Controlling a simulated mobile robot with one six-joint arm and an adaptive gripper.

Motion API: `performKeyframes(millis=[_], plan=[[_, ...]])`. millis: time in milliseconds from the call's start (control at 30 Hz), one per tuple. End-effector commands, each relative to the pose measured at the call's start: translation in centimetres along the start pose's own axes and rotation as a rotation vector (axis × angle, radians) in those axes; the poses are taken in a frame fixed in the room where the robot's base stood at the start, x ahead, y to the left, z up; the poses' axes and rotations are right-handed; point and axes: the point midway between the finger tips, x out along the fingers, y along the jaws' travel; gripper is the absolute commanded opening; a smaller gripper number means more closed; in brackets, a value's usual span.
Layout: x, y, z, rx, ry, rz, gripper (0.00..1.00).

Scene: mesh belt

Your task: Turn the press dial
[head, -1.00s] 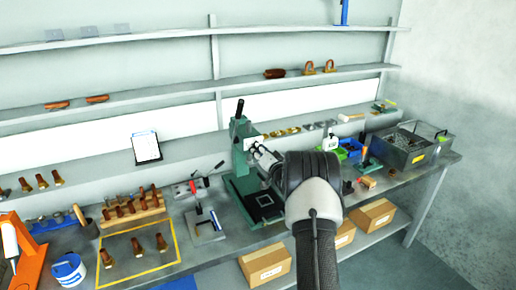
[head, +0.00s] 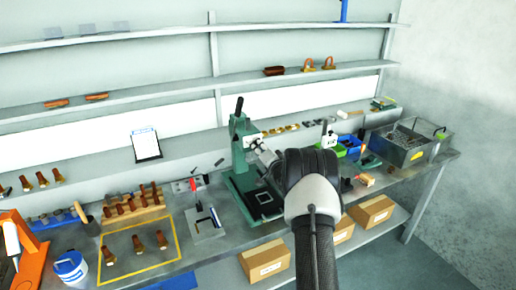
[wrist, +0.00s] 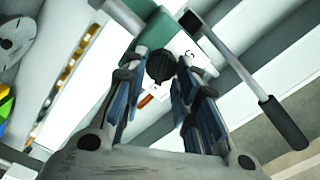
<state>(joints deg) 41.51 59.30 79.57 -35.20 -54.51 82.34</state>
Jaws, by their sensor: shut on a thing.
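The green press (head: 241,150) stands on the bench near the middle of the head view, with a black-handled lever at its top. In the wrist view its green head (wrist: 158,30) shows at the top, with a white marked plate beside it. The dark round dial (wrist: 160,67) sits between my fingertips. My gripper (wrist: 162,76) is shut on this dial, a finger on either side. In the head view my gripper (head: 262,150) reaches the press's front from the right, and my wrist hides part of the bench behind it.
The press lever (wrist: 255,95) sticks out close to the right of my fingers in the wrist view. A wooden rack (head: 133,208) and a yellow-framed area with brown-handled tools lie left of the press. A grey metal bin (head: 405,150) stands at the right end.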

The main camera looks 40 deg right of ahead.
Motion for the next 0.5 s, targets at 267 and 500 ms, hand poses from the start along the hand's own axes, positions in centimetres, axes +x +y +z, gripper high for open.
performKeyframes(millis=[267,500], plan=[[0.00,-0.02,-0.03,-0.001,0.000,0.000,0.40],[0.00,-0.02,-0.01,-0.001,0.000,0.000,0.45]])
